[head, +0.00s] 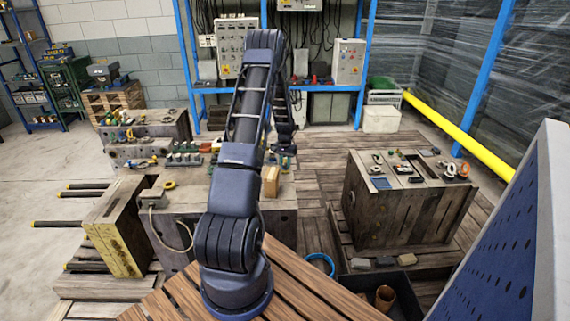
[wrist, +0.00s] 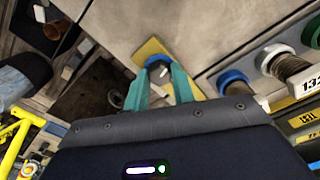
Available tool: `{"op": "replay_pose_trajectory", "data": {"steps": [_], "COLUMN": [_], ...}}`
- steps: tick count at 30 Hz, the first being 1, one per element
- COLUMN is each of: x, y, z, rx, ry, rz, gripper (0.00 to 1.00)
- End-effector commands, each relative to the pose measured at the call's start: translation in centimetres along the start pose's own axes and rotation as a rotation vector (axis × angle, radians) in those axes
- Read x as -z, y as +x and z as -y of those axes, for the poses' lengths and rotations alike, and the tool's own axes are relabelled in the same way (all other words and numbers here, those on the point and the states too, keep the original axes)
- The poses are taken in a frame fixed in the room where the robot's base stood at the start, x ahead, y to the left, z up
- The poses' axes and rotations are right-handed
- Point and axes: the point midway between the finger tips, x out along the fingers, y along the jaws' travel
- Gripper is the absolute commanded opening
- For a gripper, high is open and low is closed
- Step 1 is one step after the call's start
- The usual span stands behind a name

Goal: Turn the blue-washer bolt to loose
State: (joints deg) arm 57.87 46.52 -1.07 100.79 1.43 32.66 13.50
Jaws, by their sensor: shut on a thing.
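In the wrist view my gripper (wrist: 158,72) has two teal fingers closed on a small round piece with a blue ring, the blue-washer bolt (wrist: 157,62). Its pale centre shows between the fingertips, and the fingers cover its sides. How far it is turned cannot be told. A yellow patch (wrist: 150,47) lies behind it on a grey-brown surface. In the head view my arm hides most of the gripper.
In the head view, small parts (head: 185,156) stand on the metal block by my arm, near a tan block (head: 270,181). Another large block (head: 400,212) with tools on top stands right. A perforated panel (head: 515,240) fills the near right. A yellow pipe (head: 460,137) runs behind.

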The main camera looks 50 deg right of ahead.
Motion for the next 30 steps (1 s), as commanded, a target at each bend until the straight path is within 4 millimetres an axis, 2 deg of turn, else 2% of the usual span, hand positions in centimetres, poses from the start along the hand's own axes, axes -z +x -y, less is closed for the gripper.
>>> {"op": "replay_pose_trajectory", "data": {"steps": [30], "x": [-0.08], "y": [0.24], "z": [-0.13], "rx": [0.001], "ry": [-0.962], "rz": [0.003], "gripper": [0.02]}}
